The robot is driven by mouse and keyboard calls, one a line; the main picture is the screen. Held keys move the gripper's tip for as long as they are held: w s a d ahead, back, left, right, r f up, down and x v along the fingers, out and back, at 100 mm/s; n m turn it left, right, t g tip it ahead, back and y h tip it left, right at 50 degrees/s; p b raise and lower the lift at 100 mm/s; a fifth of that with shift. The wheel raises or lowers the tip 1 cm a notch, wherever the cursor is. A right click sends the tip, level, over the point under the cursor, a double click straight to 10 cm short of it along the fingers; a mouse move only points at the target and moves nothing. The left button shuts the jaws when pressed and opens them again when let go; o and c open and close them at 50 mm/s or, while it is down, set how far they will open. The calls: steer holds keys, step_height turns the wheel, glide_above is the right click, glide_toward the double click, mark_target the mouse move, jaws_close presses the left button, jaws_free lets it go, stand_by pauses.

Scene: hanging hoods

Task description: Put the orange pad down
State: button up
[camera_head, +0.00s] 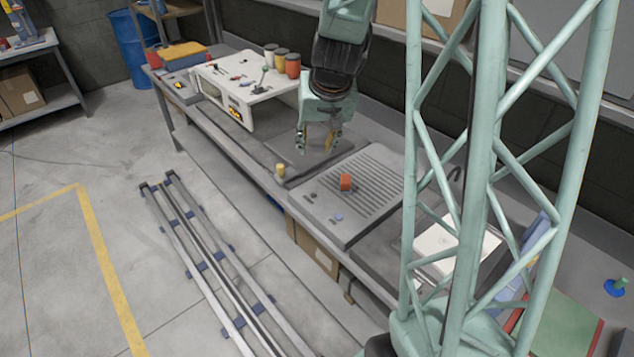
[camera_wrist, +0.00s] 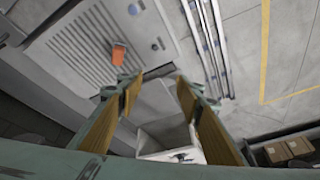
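A small orange pad (camera_head: 346,181) is on the grey grooved board (camera_head: 372,190), near its middle. In the wrist view the pad (camera_wrist: 118,55) shows up and to the left of the fingertips. My gripper (camera_head: 318,146) points down above the dark flat area of the bench, behind and left of the pad. In the wrist view its two fingers (camera_wrist: 157,84) are spread apart with nothing between them. The gripper does not touch the pad.
A small yellow piece (camera_head: 281,170) is at the bench's front edge. Small knobs (camera_head: 339,217) lie on the board's front part.

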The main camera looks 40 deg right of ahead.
steer(key=s+a+r+n+y, duration=0.2)
steer(key=s+a+r+n, duration=0.2)
steer(key=s+a+r, duration=1.3)
steer(key=s+a+r+n, duration=0.1)
steer(key=s+a+r, duration=0.1)
steer(key=s, duration=0.5)
steer(key=s+a+r+n, duration=0.1)
steer(key=s+a+r, duration=0.2)
steer(key=s, duration=0.5)
steer(key=shift+s+a+r+h, duration=0.15)
steer(key=shift+s+a+h, duration=0.15)
steer(key=shift+a, duration=0.25)
step_height(320, 180, down, 6)
steer(key=b, duration=0.6)
